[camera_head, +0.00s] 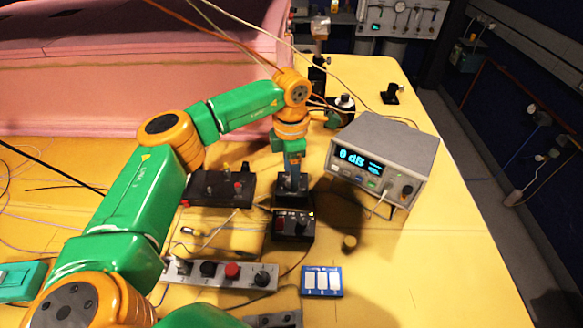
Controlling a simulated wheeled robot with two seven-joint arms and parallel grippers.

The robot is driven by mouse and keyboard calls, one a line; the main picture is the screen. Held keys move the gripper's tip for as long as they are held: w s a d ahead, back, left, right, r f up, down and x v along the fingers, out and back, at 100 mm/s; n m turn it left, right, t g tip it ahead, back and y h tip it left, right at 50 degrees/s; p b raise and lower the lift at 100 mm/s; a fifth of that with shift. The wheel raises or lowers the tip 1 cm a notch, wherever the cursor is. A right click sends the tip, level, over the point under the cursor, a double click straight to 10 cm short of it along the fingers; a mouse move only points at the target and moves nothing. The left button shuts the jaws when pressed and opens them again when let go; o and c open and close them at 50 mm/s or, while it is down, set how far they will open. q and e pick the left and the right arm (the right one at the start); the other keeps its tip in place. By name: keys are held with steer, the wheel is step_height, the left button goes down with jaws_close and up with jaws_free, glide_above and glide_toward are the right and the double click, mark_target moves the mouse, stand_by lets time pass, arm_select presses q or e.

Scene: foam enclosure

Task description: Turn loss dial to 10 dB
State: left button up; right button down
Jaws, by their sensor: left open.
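A grey instrument box (383,163) stands at the right, its lit display (361,160) reading 0 dB. Its front has small buttons and round knobs near the right end. A small black box (293,226) with a red part, a dark knob (301,222) and a small white label sits left of and nearer than the instrument. The label is too small to read surely, so I cannot tell for certain which knob is the loss dial. My left gripper (291,190) points down just behind this black box, open; its fingertips are dark and hard to separate. My right gripper is not in view.
A grey panel (219,274) with black and red knobs lies in front, beside a blue block with white switches (321,281). Another black box (219,187) sits behind left. A small brass-coloured cylinder (349,243) stands nearby.

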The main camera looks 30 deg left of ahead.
arm_select(q)
steer(key=shift+f, duration=0.55)
steer(key=shift+w+a+f, duration=0.2)
steer(key=shift+w+f, duration=0.25)
steer(key=shift+f, duration=0.05)
steer(key=shift+s+d+r, duration=0.1)
steer(key=shift+s, duration=0.05)
steer(key=c, duration=0.7)
jaws_close()
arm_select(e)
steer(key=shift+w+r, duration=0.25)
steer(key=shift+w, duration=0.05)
